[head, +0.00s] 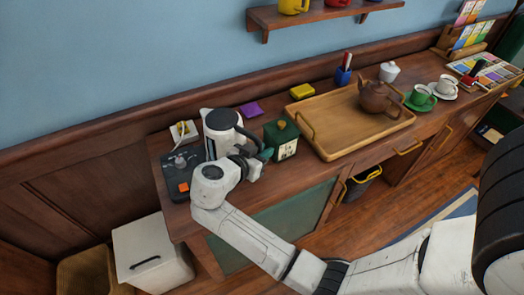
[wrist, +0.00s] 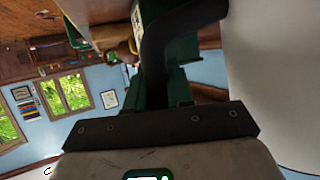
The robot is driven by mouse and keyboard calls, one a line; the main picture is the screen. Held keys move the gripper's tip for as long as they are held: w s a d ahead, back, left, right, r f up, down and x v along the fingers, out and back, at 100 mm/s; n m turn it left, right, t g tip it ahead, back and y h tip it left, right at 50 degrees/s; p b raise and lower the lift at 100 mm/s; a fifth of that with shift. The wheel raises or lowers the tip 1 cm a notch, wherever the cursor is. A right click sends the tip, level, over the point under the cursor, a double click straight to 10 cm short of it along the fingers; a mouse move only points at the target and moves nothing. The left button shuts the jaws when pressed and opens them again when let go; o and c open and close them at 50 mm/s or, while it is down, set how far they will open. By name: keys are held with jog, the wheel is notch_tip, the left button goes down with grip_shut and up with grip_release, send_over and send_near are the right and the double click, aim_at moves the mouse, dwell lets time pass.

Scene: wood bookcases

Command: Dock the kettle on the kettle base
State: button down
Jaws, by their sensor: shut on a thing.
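The kettle (head: 219,122) is white with a dark lid and a black handle, near the left end of the counter in the head view. My gripper (head: 262,156) is at the handle on its right side, shut on it. In the wrist view, the black handle (wrist: 180,28) passes between the fingers of my gripper (wrist: 172,75), and the white kettle body (wrist: 280,85) fills the right side. A dark flat unit with a grey knob and an orange spot, apparently the kettle base (head: 178,173), lies just left of the kettle. My arm hides the kettle's bottom, so I cannot tell whether it touches anything.
A green canister (head: 281,141) stands close right of my gripper. A wooden tray (head: 335,148) with a brown teapot (head: 374,97) is farther right. A small white dish (head: 184,131) with a yellow item sits behind the base. A purple packet (head: 251,109) lies behind the canister.

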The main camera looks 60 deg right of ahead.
jog(key=c, duration=1.4)
grip_release()
jog(key=shift+r, duration=0.1)
jog(key=shift+o, duration=0.6)
jog(key=shift+a, duration=0.1)
jog(key=p+v, duration=0.1)
jog(key=v, duration=0.9)
jog(key=shift+a, duration=0.4)
jog(key=shift+r, duration=0.1)
